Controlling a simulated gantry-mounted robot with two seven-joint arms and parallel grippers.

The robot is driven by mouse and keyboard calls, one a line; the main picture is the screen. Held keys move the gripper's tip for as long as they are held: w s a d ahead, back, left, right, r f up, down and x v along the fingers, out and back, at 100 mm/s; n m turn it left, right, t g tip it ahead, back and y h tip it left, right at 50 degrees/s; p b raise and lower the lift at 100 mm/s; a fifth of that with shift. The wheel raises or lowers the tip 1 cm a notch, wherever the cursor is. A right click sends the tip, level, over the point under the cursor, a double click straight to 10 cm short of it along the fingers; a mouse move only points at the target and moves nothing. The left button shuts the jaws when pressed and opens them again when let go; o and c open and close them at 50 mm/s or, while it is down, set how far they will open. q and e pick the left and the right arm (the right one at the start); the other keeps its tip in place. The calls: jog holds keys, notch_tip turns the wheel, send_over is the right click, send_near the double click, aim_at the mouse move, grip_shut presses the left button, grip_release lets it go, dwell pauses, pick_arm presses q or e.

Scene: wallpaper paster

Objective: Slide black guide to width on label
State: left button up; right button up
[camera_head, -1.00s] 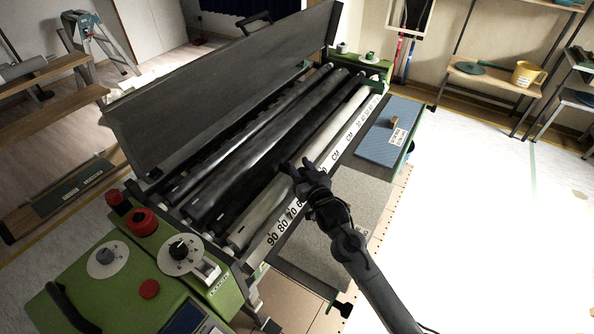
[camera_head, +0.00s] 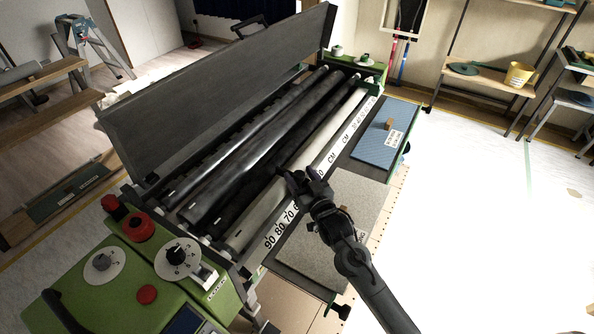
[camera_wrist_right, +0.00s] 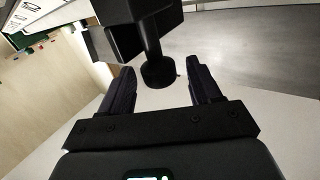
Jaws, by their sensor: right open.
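The black guide (camera_wrist_right: 140,28), a dark block with a round-ended knob (camera_wrist_right: 157,74), shows in the right wrist view. My right gripper (camera_wrist_right: 160,68) is open, with one finger on each side of the knob and visible gaps beside it. In the head view my right gripper (camera_head: 297,180) is over the middle of the white number scale (camera_head: 283,222). The scale reads 90, 80, 70 near its front end. The gripper hides part of the scale, and I cannot separate the guide from it there. My left gripper is not in view.
Long dark rollers (camera_head: 250,135) and a pale roller (camera_head: 262,208) lie beside the scale. A raised grey cover (camera_head: 225,85) stands behind them. A green control panel (camera_head: 110,275) is at the front left. A blue plate (camera_head: 372,150) lies beyond my gripper.

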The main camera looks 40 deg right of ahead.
jog(key=v, duration=0.7)
jog(key=shift+s, duration=0.35)
jog(key=shift+p, duration=0.3)
